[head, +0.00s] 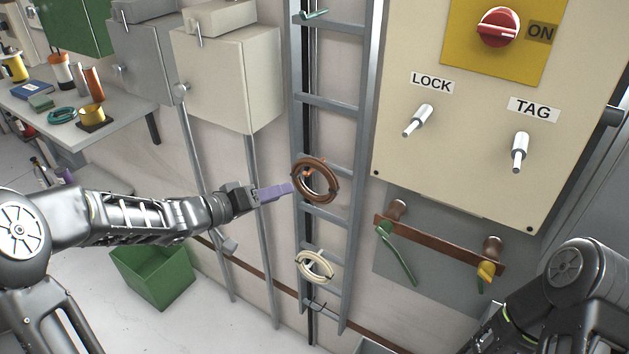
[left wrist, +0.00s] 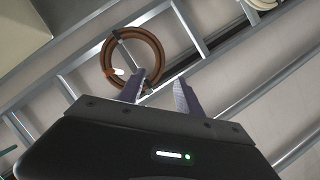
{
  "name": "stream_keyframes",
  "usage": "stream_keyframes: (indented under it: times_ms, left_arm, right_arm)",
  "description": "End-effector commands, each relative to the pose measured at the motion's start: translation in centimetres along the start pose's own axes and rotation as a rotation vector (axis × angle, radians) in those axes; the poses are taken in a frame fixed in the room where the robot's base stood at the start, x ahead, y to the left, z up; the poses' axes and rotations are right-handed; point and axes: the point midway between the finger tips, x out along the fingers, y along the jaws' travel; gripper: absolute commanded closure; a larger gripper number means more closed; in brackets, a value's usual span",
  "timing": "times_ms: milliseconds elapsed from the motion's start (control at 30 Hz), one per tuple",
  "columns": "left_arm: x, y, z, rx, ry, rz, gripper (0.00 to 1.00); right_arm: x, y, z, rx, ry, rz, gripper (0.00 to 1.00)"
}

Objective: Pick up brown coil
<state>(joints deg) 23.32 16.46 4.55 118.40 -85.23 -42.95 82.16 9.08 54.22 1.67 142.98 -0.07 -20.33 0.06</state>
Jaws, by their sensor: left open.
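The brown coil (head: 316,181) hangs on the grey ladder rack on the wall, at the middle of the head view. It also shows in the left wrist view (left wrist: 158,53), just beyond my fingertips. My left gripper (head: 290,188) is open with purple fingers, close to the coil's left side in the head view. In the left wrist view my left gripper (left wrist: 160,82) has one finger overlapping the coil's lower edge in the picture; I cannot tell whether they touch. Nothing is between the fingers. My right arm shows at the lower right, but its gripper is not visible.
A cream coil (head: 314,266) hangs lower on the ladder rack (head: 328,101). A panel (head: 463,122) with LOCK and TAG pegs is to the right. A green bin (head: 152,272) stands below my left arm. A workbench (head: 135,103) with several items is at the left.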

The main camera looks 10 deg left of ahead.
Motion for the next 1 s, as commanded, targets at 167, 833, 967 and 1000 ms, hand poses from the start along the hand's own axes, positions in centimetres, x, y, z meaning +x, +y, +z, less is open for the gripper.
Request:
stream_keyframes:
  times_ms: [167, 833, 967, 1000]
  left_arm:
    - [2.0, 0.1, 0.2, -0.001, -0.002, 0.003, 0.58]
    - [5.0, 0.1, 0.1, 0.0, -0.001, 0.001, 0.58]
    - [5.0, 0.1, 0.1, 0.0, -0.001, 0.001, 0.58]
    - [5.0, 0.1, 0.1, 0.0, -0.001, 0.001, 0.58]
  right_arm:
    - [0.0, 0.0, 0.0, 0.0, 0.0, 0.0, 0.64]
    - [0.0, 0.0, 0.0, 0.0, 0.0, 0.0, 0.64]
    - [0.0, 0.0, 0.0, 0.0, 0.0, 0.0, 0.64]
    - [0.0, 0.0, 0.0, 0.0, 0.0, 0.0, 0.64]
